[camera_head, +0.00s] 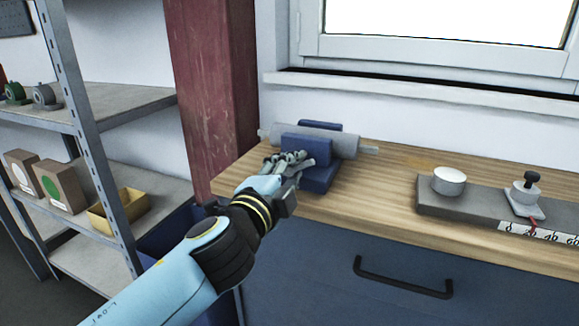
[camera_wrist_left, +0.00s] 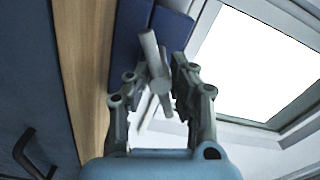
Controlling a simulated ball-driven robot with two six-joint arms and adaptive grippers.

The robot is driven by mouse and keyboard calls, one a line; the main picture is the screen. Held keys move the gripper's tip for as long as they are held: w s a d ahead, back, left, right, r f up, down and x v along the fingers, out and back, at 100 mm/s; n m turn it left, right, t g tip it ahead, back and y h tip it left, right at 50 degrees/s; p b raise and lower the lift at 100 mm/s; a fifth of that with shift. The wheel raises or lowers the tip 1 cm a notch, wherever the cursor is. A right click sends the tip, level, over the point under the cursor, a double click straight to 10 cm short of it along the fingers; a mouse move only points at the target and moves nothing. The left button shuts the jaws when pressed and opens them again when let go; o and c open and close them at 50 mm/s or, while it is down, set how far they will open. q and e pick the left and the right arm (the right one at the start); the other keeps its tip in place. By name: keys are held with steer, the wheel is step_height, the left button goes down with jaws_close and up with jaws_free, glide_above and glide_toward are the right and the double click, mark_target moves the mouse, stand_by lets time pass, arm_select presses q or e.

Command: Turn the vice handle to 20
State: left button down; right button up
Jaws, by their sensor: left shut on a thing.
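The blue vice (camera_head: 318,178) stands on the wooden worktop near its left end, with a grey cylindrical body behind its front jaw. My left gripper (camera_head: 289,162) is at the vice's front left side. In the left wrist view, the left gripper (camera_wrist_left: 157,78) is shut on the grey vice handle (camera_wrist_left: 149,48), a slanting bar with a round hub between the fingers. The vice's blue body (camera_wrist_left: 128,30) shows beyond it. In the head view the fingers hide most of the handle. I see no scale on the vice. My right gripper is not in view.
A grey rail (camera_head: 470,202) on the right of the worktop (camera_head: 385,185) carries a white round knob (camera_head: 449,180) and a black-topped slider (camera_head: 526,196). Its red pointer is near 20 on a white scale (camera_head: 540,235). A red post (camera_head: 213,80) and shelving (camera_head: 120,103) stand left.

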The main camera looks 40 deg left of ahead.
arm_select(q)
steer(key=shift+r+m, duration=0.1)
steer(key=shift+m, duration=0.8)
steer(key=c, duration=1.1)
jaws_free()
steer(key=shift+c, duration=0.2)
